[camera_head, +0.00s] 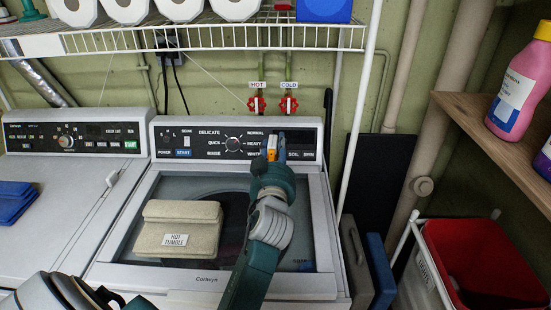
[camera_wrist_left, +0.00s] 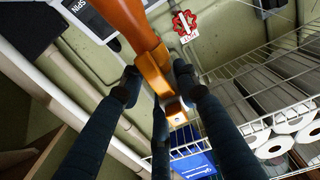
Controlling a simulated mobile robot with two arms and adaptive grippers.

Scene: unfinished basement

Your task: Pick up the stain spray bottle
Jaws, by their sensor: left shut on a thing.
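My left gripper (camera_head: 275,152) is in front of the right washer's control panel in the head view, its fingers pointing away from me. It is shut on an orange thing (camera_head: 271,148), of which only a small part shows there. In the left wrist view, the orange thing (camera_wrist_left: 147,40) runs from the top edge down to between the dark fingers of the left gripper (camera_wrist_left: 160,95). It looks like part of the stain spray bottle, but I cannot read a label on it. The rest of it is hidden or out of frame. My right gripper is not in view.
A wire shelf (camera_head: 215,38) with paper rolls and a blue box (camera_head: 323,10) hangs above. Red hot and cold valves (camera_head: 288,104) are on the wall behind. A folded beige cloth (camera_head: 178,228) lies on the washer lid. A pink bottle (camera_head: 521,90) stands on the wooden shelf (camera_head: 490,130) at right.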

